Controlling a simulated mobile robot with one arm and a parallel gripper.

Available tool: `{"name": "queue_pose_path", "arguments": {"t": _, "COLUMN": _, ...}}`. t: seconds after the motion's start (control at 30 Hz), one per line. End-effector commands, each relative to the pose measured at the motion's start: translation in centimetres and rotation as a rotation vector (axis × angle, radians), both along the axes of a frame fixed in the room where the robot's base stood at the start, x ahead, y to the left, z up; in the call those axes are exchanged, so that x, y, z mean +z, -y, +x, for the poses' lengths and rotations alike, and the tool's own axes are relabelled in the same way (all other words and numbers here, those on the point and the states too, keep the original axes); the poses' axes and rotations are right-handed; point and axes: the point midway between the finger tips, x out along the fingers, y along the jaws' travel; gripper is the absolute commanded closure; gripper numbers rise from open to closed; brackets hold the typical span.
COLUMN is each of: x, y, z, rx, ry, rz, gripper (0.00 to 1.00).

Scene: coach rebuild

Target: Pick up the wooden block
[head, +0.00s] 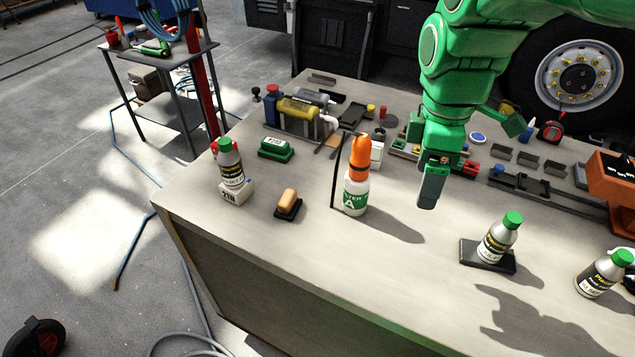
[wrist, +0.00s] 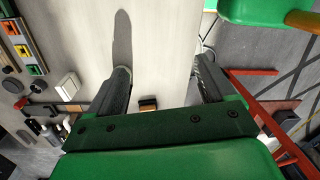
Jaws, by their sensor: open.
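The wooden block (head: 288,198) is a small tan piece with rounded edges on a black base, lying on the workbench near its front left edge. A small tan and black piece that looks like it (wrist: 148,102) shows in the wrist view, between my fingers in the picture and well beyond them. My gripper (head: 430,203) hangs over the bench to the right of the block, with the orange-capped bottle (head: 355,190) between them in the head view. The two fingers also show spread and empty in the wrist view (wrist: 161,68).
A green-capped bottle (head: 231,165) stands left of the block, and a green block (head: 276,148) lies behind it. Another capped bottle (head: 497,240) stands on a dark pad at the right. Tools and trays crowd the back. The bench's front middle is clear.

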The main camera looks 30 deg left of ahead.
Motion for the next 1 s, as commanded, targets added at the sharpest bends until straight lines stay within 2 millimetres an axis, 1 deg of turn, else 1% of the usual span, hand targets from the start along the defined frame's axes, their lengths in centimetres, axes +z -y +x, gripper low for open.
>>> {"name": "queue_pose_path", "arguments": {"t": 0.03, "x": -0.2, "y": -1.9, "z": 0.6, "rx": 0.094, "ry": 0.000, "rz": 0.006, "gripper": 0.17}}
{"name": "queue_pose_path", "arguments": {"t": 0.17, "x": -0.4, "y": -6.2, "z": 1.8, "rx": 0.337, "ry": 0.003, "rz": 0.023, "gripper": 0.17}}
{"name": "queue_pose_path", "arguments": {"t": 0.2, "x": -0.5, "y": -7.5, "z": 2.0, "rx": 0.412, "ry": 0.004, "rz": 0.028, "gripper": 0.17}}
{"name": "queue_pose_path", "arguments": {"t": 0.27, "x": -0.6, "y": -9.6, "z": 2.4, "rx": 0.523, "ry": 0.009, "rz": 0.037, "gripper": 0.17}}
{"name": "queue_pose_path", "arguments": {"t": 0.3, "x": -0.8, "y": -11.1, "z": 2.6, "rx": 0.597, "ry": 0.009, "rz": 0.040, "gripper": 0.17}}
{"name": "queue_pose_path", "arguments": {"t": 0.5, "x": -1.8, "y": -17.9, "z": 2.8, "rx": 0.952, "ry": 0.015, "rz": 0.058, "gripper": 0.17}}
{"name": "queue_pose_path", "arguments": {"t": 0.6, "x": -2.2, "y": -20.2, "z": 2.6, "rx": 1.078, "ry": 0.016, "rz": 0.063, "gripper": 0.17}}
{"name": "queue_pose_path", "arguments": {"t": 0.7, "x": -2.4, "y": -22.1, "z": 2.4, "rx": 1.173, "ry": 0.020, "rz": 0.068, "gripper": 0.17}}
{"name": "queue_pose_path", "arguments": {"t": 0.83, "x": -2.9, "y": -24.1, "z": 2.1, "rx": 1.275, "ry": 0.022, "rz": 0.071, "gripper": 0.17}}
{"name": "queue_pose_path", "arguments": {"t": 1.0, "x": -3.3, "y": -26.0, "z": 1.7, "rx": 1.373, "ry": 0.023, "rz": 0.073, "gripper": 0.17}}
